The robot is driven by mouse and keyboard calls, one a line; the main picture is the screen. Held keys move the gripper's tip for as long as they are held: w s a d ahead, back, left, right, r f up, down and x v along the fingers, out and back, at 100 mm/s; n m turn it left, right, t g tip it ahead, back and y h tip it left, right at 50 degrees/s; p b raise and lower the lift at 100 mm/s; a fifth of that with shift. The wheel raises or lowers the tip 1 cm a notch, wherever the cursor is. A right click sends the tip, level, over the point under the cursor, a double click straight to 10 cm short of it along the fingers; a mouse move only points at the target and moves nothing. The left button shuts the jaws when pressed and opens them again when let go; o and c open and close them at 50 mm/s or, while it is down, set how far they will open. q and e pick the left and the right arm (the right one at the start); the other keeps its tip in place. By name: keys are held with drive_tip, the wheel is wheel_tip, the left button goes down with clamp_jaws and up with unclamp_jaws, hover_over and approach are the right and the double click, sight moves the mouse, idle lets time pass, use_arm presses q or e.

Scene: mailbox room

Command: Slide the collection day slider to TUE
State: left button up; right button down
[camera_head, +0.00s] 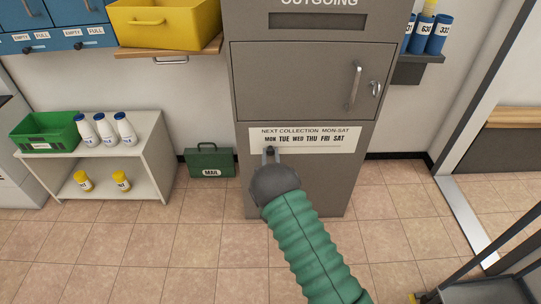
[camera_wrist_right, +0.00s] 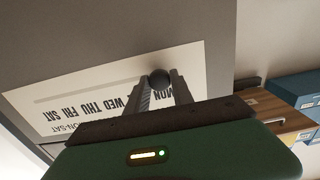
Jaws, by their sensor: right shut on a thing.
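The grey outgoing mailbox (camera_head: 306,182) stands in the middle of the head view. On its lower front is a white collection day plate (camera_head: 345,146) with MON, TUE, WED, THU, FRI and SAT in a row. My right gripper (camera_head: 270,153) reaches up to the plate's left end, just below MON. In the right wrist view, its two fingers (camera_wrist_right: 160,92) are shut on a round dark slider knob (camera_wrist_right: 158,76) beside the MON and TUE lettering. The fingers hide part of the lettering there. My left gripper is not in view.
A door with a handle (camera_head: 355,85) sits above the plate. A white shelf (camera_head: 152,160) with bottles and a green crate (camera_head: 45,132) stands left. A green MAIL case (camera_head: 210,161) is on the floor. A dark cart (camera_head: 480,285) is lower right.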

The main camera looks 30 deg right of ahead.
sight(284, 146)
drive_tip(key=shift+f, duration=0.1)
idle(0.5)
drive_tip(key=s+d, duration=0.1)
drive_tip(key=d, duration=0.2)
drive_tip(key=s+d+p, duration=0.1)
drive_tip(key=shift+s+d, duration=0.15)
drive_tip(key=shift+s, duration=0.2)
drive_tip(key=c, duration=1.1)
unclamp_jaws()
drive_tip(key=shift+s+a, duration=0.15)
drive_tip(key=shift+a, duration=0.05)
drive_tip(key=p+v, duration=0.6)
drive_tip(key=v, duration=1)
drive_tip(key=shift+s, duration=0.25)
